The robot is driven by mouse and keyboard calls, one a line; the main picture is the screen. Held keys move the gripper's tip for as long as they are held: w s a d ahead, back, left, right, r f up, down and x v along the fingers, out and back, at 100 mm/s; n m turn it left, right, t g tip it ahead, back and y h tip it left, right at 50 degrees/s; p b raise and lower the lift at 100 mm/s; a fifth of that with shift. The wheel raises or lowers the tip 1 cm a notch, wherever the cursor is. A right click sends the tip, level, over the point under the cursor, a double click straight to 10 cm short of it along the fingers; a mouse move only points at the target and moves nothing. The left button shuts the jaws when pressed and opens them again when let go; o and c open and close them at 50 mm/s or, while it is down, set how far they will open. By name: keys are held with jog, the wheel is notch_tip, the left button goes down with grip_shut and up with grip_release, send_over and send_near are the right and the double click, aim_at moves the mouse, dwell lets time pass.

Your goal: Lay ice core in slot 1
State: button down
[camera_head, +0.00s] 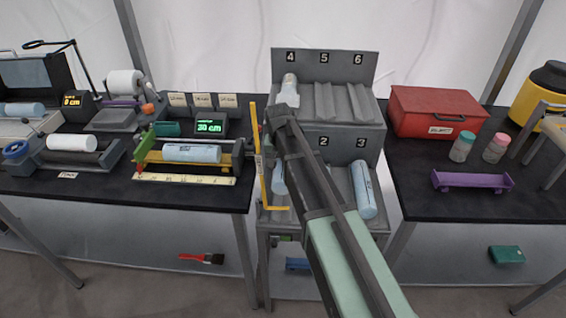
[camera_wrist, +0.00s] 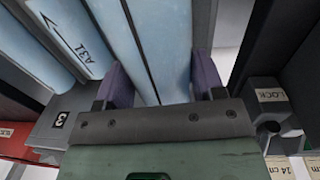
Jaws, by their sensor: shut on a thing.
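In the wrist view my gripper (camera_wrist: 163,82) has its purple pads on both sides of a pale blue ice core (camera_wrist: 173,40) and is shut on it. Another core (camera_wrist: 68,35), marked A31 with an arrow, lies to its left, by the slot label 3. In the head view the arm hides the jaws and part of the lower row of the grey rack (camera_head: 337,143). A pale blue core (camera_head: 278,180) shows left of the arm, in the slot 1 area. Another core (camera_head: 364,190) lies in slot 3. I cannot tell whether the held core touches its slot.
A yellow bracket (camera_head: 262,185) stands along the rack's left side. A whitish core (camera_head: 289,88) lies in slot 4; slots 5 and 6 look empty. The left bench bears a core (camera_head: 192,153) on a measuring stand. A red box (camera_head: 434,112) stands to the right.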

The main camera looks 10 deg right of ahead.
jog(key=shift+f+b, duration=3.45)
jog(key=shift+f, duration=0.45)
jog(key=shift+f+b, duration=0.25)
jog(key=shift+b, duration=0.05)
jog(key=shift+c, duration=0.8)
grip_release()
jog(key=r+p, duration=1.1)
jog(key=shift+a, duration=0.4)
jog(key=shift+f, duration=0.1)
